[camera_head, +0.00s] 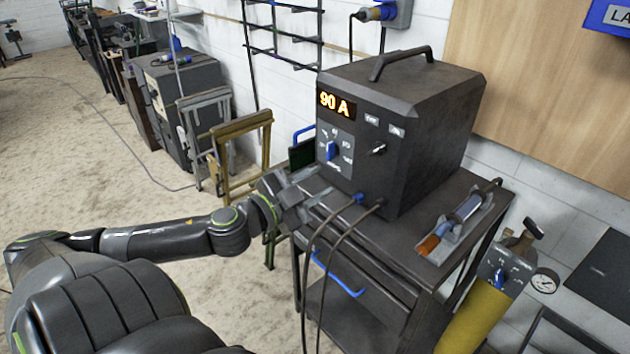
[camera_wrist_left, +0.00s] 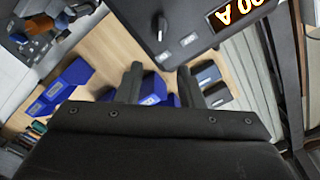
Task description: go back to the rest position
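My left gripper (camera_head: 305,190) is in front of the lower left of the dark welding machine (camera_head: 428,115), above the cart's near edge. In the left wrist view its two fingers (camera_wrist_left: 158,84) stand apart with nothing held between them. The machine's display (camera_head: 336,103) reads 90 A. A blue knob (camera_head: 332,150) and a small black knob (camera_head: 377,149) are on its front face. In the left wrist view, part of the machine (camera_wrist_left: 178,22) shows beyond the fingers, with one knob (camera_wrist_left: 162,28). My right gripper is in neither view.
The machine stands on a dark cart (camera_head: 400,245) with a blue handle (camera_head: 338,276). Two cables hang from the machine's front. A torch-like tool (camera_head: 455,225) lies on the cart, and a yellow cylinder (camera_head: 475,312) stands at the right. Open floor (camera_head: 90,130) lies to the left.

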